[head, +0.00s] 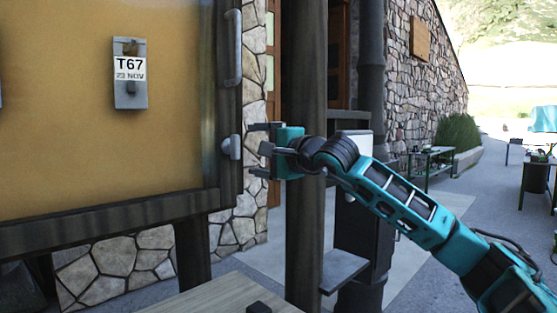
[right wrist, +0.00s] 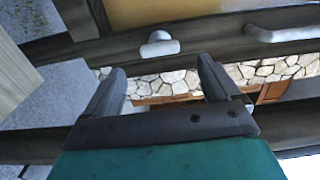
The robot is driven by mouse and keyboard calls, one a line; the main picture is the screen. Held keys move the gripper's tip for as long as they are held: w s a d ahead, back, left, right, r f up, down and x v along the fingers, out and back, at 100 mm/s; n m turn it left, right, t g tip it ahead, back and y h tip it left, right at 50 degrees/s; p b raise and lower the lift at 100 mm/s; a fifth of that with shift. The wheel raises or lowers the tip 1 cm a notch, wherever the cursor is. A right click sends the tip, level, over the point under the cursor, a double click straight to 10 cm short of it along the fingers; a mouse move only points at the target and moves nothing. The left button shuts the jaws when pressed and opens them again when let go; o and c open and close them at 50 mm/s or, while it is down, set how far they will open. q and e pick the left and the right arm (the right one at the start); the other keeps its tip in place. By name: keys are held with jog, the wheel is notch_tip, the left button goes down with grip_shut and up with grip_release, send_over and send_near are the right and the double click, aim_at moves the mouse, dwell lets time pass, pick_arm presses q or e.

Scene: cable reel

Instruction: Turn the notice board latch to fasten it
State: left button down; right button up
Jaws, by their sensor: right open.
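The notice board (head: 60,150) with its tan panel and dark wooden frame fills the left of the head view. Its latch (head: 232,147), a small light-grey knob, sits on the right side of the frame. In the right wrist view the latch (right wrist: 160,45) lies beyond the fingertips, a grey bar lying roughly along the frame there. My right gripper (head: 254,150) is open and empty, its fingers pointing left at the latch, apart from it as far as I can tell. My left gripper is not in view.
A grey handle (head: 235,48) is on the frame above the latch; it also shows in the right wrist view (right wrist: 289,24). A dark post (head: 305,230) stands close behind my right gripper. A wooden table top (head: 215,300) is below. A small card holder (head: 130,75) hangs on the panel.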

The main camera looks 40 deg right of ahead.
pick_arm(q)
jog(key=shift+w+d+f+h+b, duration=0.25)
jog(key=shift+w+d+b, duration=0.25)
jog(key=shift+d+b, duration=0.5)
pick_arm(e)
jog(key=s, duration=0.6)
jog(key=shift+s+d, duration=0.25)
jog(key=shift+s, duration=0.1)
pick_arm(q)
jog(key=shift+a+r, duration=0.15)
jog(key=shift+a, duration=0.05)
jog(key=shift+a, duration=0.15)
